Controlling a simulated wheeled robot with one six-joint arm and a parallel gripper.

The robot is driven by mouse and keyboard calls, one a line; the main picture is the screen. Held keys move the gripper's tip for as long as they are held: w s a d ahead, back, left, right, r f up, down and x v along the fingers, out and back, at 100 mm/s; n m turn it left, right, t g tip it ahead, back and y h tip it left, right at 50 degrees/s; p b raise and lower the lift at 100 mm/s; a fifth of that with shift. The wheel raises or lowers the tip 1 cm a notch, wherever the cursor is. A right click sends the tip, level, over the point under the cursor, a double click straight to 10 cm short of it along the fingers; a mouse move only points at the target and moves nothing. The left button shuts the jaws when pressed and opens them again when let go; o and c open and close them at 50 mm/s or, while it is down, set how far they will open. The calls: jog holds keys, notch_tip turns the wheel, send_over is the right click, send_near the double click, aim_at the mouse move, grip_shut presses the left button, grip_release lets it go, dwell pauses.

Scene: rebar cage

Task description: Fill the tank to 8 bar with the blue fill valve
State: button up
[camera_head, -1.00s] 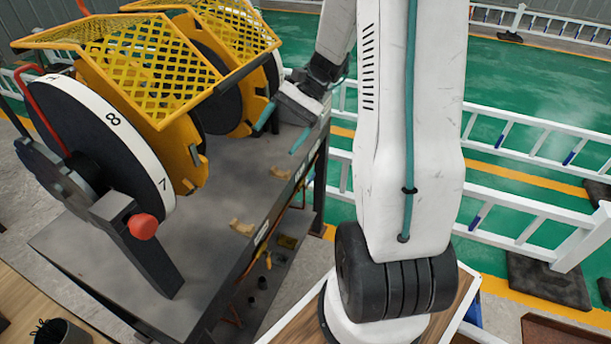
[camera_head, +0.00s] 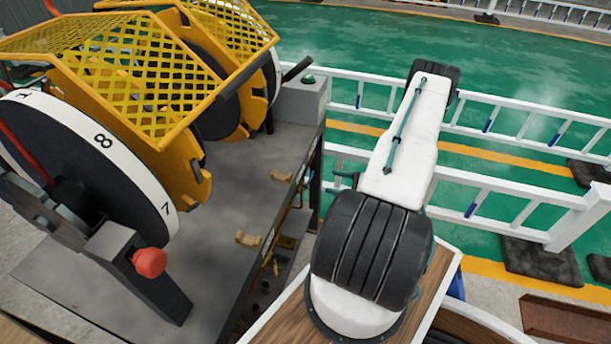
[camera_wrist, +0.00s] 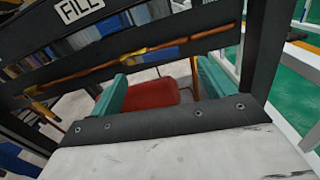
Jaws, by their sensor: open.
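In the wrist view, my gripper (camera_wrist: 160,85) is open, its two teal fingers spread with nothing held between them. A dark frame bar with a white FILL label (camera_wrist: 82,10) is ahead at the upper left. Below it runs an orange-brown pipe (camera_wrist: 120,62). A blue part (camera_wrist: 165,52) shows on or just behind this pipe; I cannot tell whether it is the fill valve's handle. No tank or pressure gauge can be made out.
A grey bench (camera_head: 235,170) carries numbered wheels (camera_head: 95,170) with yellow mesh guards (camera_head: 140,75) and a red knob (camera_head: 149,262). White railings (camera_head: 490,185) stand at the right. A red object (camera_wrist: 150,93) lies beyond my fingers in the wrist view.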

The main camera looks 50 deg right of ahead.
aim_at(311, 178)
jog(key=x, duration=0.8)
jog(key=shift+f, duration=0.2)
jog(key=shift+w, duration=0.1)
jog(key=c, duration=1.4)
